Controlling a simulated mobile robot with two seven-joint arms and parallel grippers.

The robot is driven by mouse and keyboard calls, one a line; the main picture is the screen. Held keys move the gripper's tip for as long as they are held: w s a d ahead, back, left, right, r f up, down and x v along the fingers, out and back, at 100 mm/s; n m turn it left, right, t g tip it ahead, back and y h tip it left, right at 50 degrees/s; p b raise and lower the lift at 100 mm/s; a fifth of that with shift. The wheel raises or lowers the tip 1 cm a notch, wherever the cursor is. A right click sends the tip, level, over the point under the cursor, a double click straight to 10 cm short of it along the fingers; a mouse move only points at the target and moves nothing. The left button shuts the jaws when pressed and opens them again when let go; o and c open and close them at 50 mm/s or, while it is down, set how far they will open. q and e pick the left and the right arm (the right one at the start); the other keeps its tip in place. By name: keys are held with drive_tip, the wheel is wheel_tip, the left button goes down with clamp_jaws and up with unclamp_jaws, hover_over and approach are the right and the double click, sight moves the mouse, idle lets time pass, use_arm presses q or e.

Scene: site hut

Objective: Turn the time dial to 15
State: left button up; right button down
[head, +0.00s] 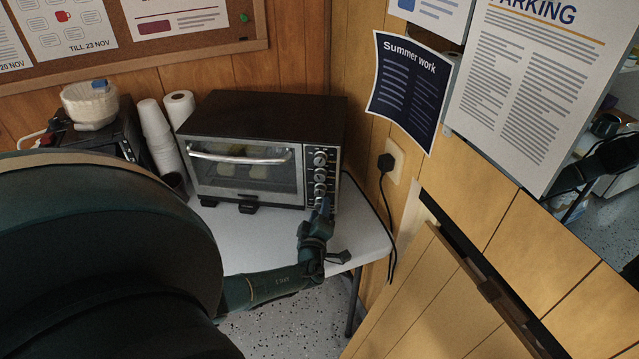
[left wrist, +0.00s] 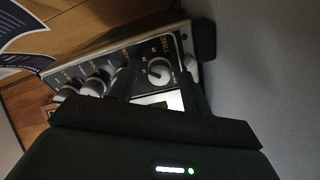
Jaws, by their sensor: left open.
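The toaster oven (head: 262,118) stands on a white table, with a column of knobs on its right-hand panel. In the left wrist view the time dial (left wrist: 158,71) is a round pale knob at the end of the row, under "TIME" lettering. Its setting is too small to read. In the head view my left gripper (head: 323,207) is at the bottom of the panel and covers the dial. In the left wrist view the open fingers (left wrist: 154,88) stand on either side of the dial's near side; I cannot tell whether they touch it. My right gripper is not in view.
Other knobs (head: 320,158) sit close above my gripper. A paper roll (head: 179,108) and stacked cups (head: 158,130) stand left of the oven. A black cable (head: 384,205) hangs from a wall socket on the right. The table's (head: 265,250) front is mostly bare.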

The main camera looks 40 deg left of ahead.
use_arm(q)
drive_tip(key=v, duration=1.3)
drive_tip(key=shift+s, duration=0.1)
